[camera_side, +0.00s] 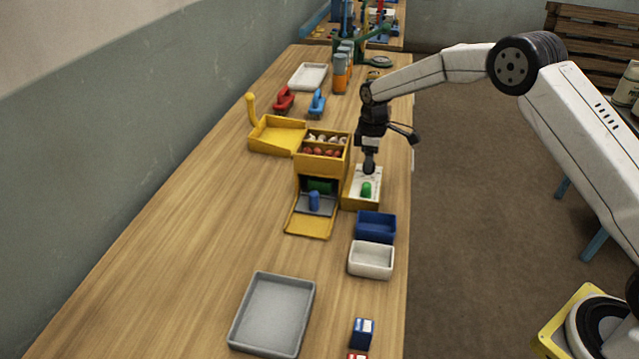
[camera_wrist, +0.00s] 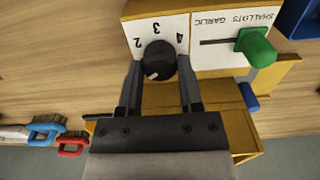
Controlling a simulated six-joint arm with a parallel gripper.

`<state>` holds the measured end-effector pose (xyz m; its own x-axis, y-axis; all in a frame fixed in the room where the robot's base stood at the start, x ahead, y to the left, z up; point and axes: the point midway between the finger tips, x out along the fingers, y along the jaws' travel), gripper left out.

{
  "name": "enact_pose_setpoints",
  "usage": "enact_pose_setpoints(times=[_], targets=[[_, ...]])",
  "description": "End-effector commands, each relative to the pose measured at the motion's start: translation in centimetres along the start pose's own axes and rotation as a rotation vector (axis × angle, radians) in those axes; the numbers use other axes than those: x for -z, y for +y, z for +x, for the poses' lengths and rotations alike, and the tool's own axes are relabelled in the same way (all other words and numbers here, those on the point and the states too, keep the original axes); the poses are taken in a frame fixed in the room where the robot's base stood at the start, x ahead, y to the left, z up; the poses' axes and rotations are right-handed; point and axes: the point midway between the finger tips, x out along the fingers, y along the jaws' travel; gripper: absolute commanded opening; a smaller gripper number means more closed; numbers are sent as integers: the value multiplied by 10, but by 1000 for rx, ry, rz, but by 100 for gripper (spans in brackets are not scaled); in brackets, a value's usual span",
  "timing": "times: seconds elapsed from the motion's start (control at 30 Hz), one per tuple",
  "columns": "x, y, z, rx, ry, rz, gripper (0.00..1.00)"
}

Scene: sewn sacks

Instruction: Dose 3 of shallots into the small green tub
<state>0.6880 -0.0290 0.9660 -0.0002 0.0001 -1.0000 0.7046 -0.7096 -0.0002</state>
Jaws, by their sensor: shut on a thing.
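My gripper (camera_wrist: 160,92) is shut on a black dial (camera_wrist: 156,60), one finger on each side. The dial is on a white panel marked 2, 3 and 4; a white mark shows at its lower left edge. A green slider knob (camera_wrist: 255,47) stands at the SHALLOTS end of a slot labelled SHALLOTS and GARLIC; it also shows in the side view (camera_side: 366,189). The yellow dispenser (camera_side: 322,166) holds reddish shallots (camera_side: 321,152) and pale garlic (camera_side: 327,138) on top. A dark green thing (camera_side: 320,186), perhaps the tub, sits in its shaded lower opening. A blue handle (camera_side: 314,201) stands before it.
A blue bin (camera_side: 376,227), a white bin (camera_side: 371,262) and a grey tray (camera_side: 272,314) stand nearer the camera. The table's left side is clear.

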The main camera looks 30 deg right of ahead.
Motion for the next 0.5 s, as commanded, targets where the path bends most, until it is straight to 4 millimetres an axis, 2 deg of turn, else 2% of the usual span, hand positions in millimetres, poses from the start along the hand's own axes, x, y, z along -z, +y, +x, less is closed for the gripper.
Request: enact_pose_setpoints(times=[0.5], targets=[[0, 1, 0, 0, 0, 491, 0]])
